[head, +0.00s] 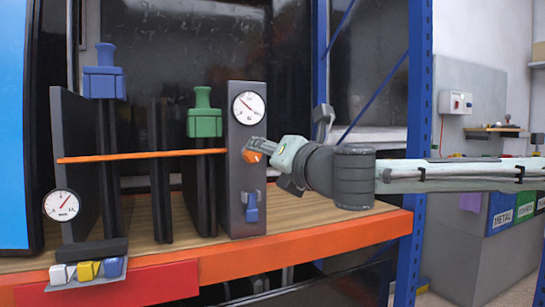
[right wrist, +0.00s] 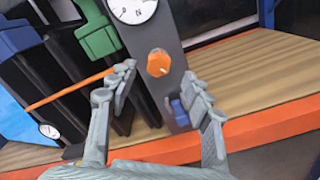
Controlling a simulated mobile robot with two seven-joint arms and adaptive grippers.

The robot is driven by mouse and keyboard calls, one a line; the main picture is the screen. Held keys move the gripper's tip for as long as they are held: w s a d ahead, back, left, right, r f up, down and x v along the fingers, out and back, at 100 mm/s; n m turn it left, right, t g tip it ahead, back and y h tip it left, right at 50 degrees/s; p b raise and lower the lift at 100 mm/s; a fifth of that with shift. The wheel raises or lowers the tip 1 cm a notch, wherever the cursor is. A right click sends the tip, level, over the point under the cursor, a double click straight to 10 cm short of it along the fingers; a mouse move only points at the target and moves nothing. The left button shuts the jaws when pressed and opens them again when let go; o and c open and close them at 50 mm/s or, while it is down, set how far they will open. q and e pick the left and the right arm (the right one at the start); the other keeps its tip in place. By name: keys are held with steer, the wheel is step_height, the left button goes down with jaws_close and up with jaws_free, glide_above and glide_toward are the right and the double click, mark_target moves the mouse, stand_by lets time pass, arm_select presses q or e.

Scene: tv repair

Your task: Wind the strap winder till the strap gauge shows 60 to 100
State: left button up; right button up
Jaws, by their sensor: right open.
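The strap winder is an orange knob (right wrist: 158,63) on the face of a dark grey post (head: 240,205). An orange strap (head: 150,155) runs left from the post across black upright panels. In the right wrist view my right gripper (right wrist: 161,80) is open, a finger on either side of the knob, with nothing held. My left gripper is out of view.
A blue clamp (head: 104,82) and a green clamp (head: 204,122) top the panels. A second gauge (head: 62,205) is at lower left, above coloured buttons (head: 88,270). A small blue switch (head: 251,208) is below the knob. Bare wooden bench (head: 300,218) lies right of the post.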

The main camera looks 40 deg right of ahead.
steer(key=shift+v, duration=0.95)
